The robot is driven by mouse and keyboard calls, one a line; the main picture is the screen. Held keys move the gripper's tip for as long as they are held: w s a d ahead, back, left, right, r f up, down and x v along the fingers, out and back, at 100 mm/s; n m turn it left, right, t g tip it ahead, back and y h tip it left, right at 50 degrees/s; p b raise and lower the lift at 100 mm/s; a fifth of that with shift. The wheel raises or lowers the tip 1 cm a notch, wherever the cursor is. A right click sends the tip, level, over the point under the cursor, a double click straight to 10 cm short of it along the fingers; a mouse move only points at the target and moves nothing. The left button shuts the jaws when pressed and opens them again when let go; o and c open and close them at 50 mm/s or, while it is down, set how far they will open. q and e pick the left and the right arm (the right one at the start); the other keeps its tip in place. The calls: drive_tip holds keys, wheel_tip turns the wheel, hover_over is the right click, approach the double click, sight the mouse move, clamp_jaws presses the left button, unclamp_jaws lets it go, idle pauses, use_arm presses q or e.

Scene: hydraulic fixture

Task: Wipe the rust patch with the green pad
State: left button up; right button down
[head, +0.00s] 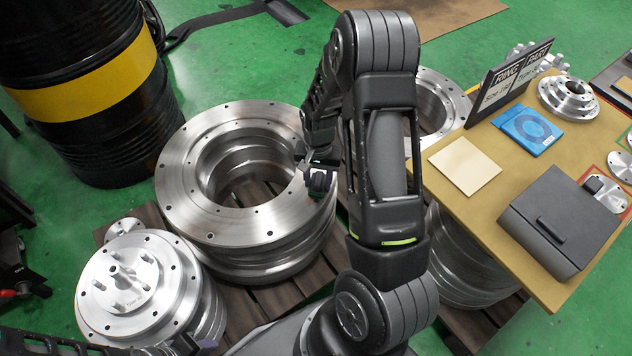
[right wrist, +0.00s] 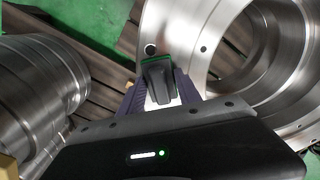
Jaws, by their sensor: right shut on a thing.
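My right gripper (head: 320,182) is over the right side of the large steel ring's top flange (head: 180,185). In the right wrist view, its purple fingers (right wrist: 159,90) are shut on the dark grip of the green pad (right wrist: 154,57). Only a thin green edge of the pad shows, at or just above the flange face (right wrist: 187,22); I cannot tell whether it touches. No rust patch can be made out; the gripper and pad may cover it. My left gripper (head: 195,345) shows only partly at the bottom edge of the head view, and its jaws are unclear.
A smaller flanged steel part with studs (head: 140,285) stands at front left. A black drum with a yellow band (head: 95,85) stands at back left. The table (head: 440,195) at right holds a dark box (head: 560,220), a blue packet (head: 527,130) and a sign (head: 510,80).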

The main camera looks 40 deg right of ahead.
sight(303, 206)
idle(0.5)
drive_tip(key=shift+s+a+p, duration=0.2)
drive_tip(key=shift+a+p, duration=0.05)
drive_tip(key=shift+a, duration=0.4)
drive_tip(key=shift+s+a+p, duration=0.15)
drive_tip(key=shift+a+p, duration=0.1)
drive_tip(key=shift+a, duration=0.35)
drive_tip(key=shift+s+a+f, duration=0.15)
drive_tip(key=shift+s+a, duration=0.05)
drive_tip(key=shift+a, duration=0.25)
drive_tip(key=shift+s+a+p, duration=0.25)
drive_tip(key=shift+a+p, duration=0.1)
drive_tip(key=shift+a, duration=0.55)
drive_tip(key=shift+s+a+p, duration=0.2)
drive_tip(key=shift+a+p, duration=0.15)
drive_tip(key=shift+a, duration=0.5)
